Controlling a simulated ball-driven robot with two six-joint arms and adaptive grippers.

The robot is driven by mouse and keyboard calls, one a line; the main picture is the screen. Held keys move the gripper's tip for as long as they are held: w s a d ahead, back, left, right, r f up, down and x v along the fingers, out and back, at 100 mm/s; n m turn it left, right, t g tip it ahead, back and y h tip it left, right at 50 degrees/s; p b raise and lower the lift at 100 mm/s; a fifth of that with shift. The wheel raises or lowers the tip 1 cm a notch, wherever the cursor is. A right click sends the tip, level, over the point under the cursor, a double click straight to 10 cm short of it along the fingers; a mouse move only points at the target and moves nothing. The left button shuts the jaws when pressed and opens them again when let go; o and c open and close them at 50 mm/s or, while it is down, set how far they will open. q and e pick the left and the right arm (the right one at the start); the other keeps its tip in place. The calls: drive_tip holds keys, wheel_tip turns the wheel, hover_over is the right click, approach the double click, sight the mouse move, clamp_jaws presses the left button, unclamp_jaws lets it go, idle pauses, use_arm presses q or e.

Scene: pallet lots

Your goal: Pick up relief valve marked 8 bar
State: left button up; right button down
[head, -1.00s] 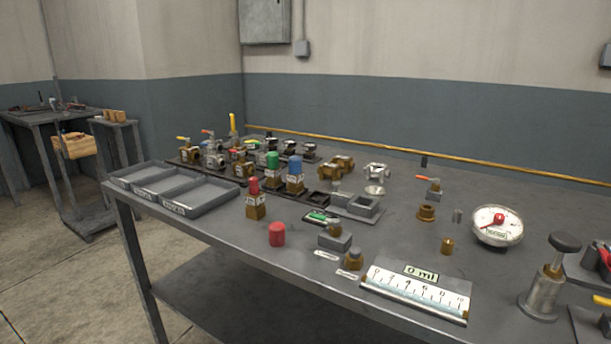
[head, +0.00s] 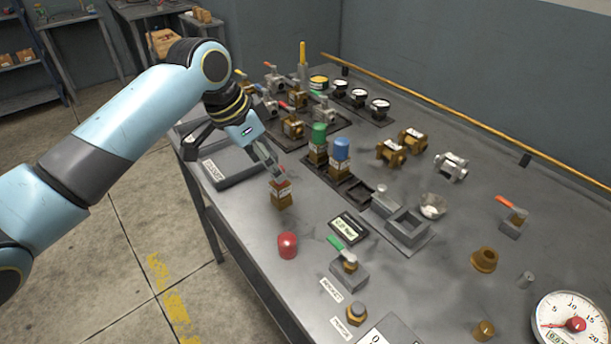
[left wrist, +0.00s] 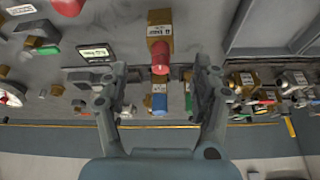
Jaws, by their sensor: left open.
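The relief valve (head: 281,197) is a brass block with a white label and a red cap, standing upright near the table's left front edge. In the left wrist view the valve (left wrist: 160,34) shows its label, too blurred to read surely, and its red cap. My left gripper (head: 268,165) is at the top of this valve. In the left wrist view the open fingers (left wrist: 157,75) have the red cap between them in the picture, with gaps on both sides; I cannot tell how far the fingers reach around it. My right gripper is not in view.
Green-capped (head: 318,145) and blue-capped (head: 340,158) valves stand close behind, in a dark rack. A grey tray (head: 228,172) is under my left arm. Bare table lies right of the valve.

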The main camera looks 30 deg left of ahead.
sight(287, 186)
use_arm(q)
drive_tip(key=x, duration=0.4)
drive_tip(key=shift+s, duration=0.1)
drive_tip(key=shift+w+x, duration=0.15)
drive_tip(key=shift+x, duration=1.25)
drive_tip(key=shift+w+x, duration=0.15)
drive_tip(key=shift+x, duration=1.25)
drive_tip(key=shift+r, duration=0.1)
clamp_jaws()
